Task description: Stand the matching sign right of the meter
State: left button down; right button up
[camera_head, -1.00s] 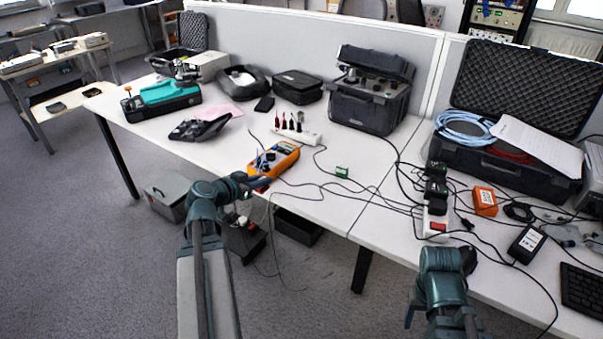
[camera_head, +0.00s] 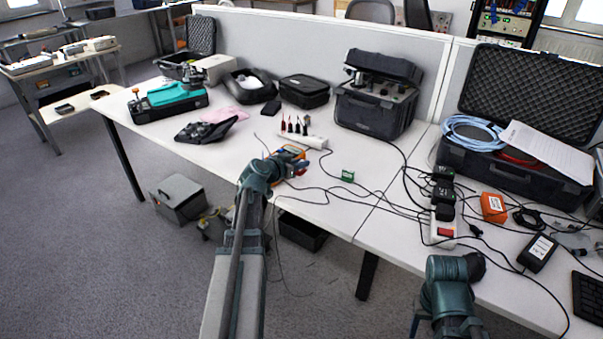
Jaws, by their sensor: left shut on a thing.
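The orange meter (camera_head: 287,151) lies on the white table, mostly hidden behind my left arm and gripper. My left gripper (camera_head: 297,169) is over the table's front part, in front of the meter and toward its right side. It is shut on a small red thing (camera_head: 303,171), perhaps a sign, mostly hidden by the fingers. A small green sign (camera_head: 347,176) with white marks stands on the table, right of the meter and apart from the gripper. My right gripper (camera_head: 474,266) is at the table's front edge at lower right; its fingers do not show clearly.
Black cables (camera_head: 400,208) run across the table right of the meter. A white power strip (camera_head: 444,228), an orange box (camera_head: 493,207) and a black adapter (camera_head: 537,252) lie farther right. Small screwdrivers (camera_head: 292,125) stand behind the meter. Some bare table lies around the green sign.

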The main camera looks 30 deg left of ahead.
aim_at(302, 171)
pick_arm(q)
jog(key=shift+w+d, duration=0.1)
jog(key=shift+w, duration=0.25)
jog(key=shift+f+b, duration=1.75)
jog(key=shift+f, duration=0.2)
jog(key=c, duration=0.8)
grip_release()
jog(key=shift+r, duration=0.25)
jog(key=p+v, duration=0.4)
jog(key=v, duration=0.6)
jog(key=shift+s+r, duration=0.1)
jog(key=shift+s, duration=0.2)
jog(key=shift+s+r+p, duration=0.2)
jog(key=shift+s+p, duration=0.1)
jog(key=shift+s, duration=0.4)
